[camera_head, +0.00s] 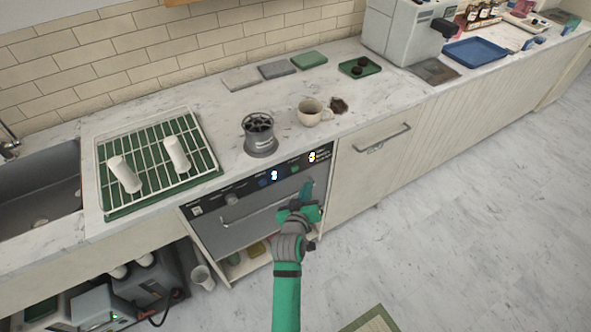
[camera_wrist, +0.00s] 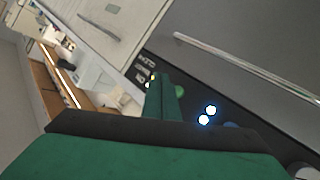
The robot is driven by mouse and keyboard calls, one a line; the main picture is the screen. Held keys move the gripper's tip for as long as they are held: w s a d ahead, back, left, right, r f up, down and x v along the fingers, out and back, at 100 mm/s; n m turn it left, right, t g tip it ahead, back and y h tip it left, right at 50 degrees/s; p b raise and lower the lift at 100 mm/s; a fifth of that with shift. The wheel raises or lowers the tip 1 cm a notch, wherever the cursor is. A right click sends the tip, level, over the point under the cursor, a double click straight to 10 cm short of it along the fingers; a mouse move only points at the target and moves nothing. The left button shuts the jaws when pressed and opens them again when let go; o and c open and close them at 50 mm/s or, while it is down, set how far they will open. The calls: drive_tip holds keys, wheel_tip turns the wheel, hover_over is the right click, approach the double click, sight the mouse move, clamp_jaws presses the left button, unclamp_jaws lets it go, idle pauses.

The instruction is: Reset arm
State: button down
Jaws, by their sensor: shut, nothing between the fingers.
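My gripper (camera_head: 307,193) is green with grey wrist joints, in front of the dark control panel of the appliance under the counter. It is shut and empty, pointing up toward the counter's front edge. In the wrist view the gripper's green finger (camera_wrist: 160,98) rises in the middle, close to the panel (camera_wrist: 190,98) with its lit white-blue lights. I cannot tell whether the fingers touch the panel.
A cabinet handle (camera_head: 388,138) juts out right of the appliance.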

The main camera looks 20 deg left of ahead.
drive_tip(key=shift+s, duration=0.1)
idle(0.7)
drive_tip(key=s+d+f+m, duration=0.1)
drive_tip(key=s+d+f, duration=0.15)
drive_tip(key=s, duration=0.45)
drive_tip(key=s+d+f+m, duration=0.1)
drive_tip(key=s+d+m, duration=0.15)
drive_tip(key=s, duration=0.45)
drive_tip(key=s+d+f, duration=0.2)
drive_tip(key=s+d, duration=0.1)
drive_tip(key=s, duration=0.4)
drive_tip(key=s+d+r+m, duration=0.1)
drive_tip(key=s+d+r, duration=0.2)
drive_tip(key=s, duration=0.4)
drive_tip(key=s+d+r+m+h, duration=0.1)
drive_tip(key=s+d+r, duration=0.2)
drive_tip(key=s, duration=0.4)
drive_tip(key=s+d+r+m+t+h, duration=0.1)
drive_tip(key=s+d+r, duration=0.3)
drive_tip(key=s, duration=0.3)
drive_tip(key=shift+s+d+m, duration=0.35)
drive_tip(key=shift+s, duration=0.05)
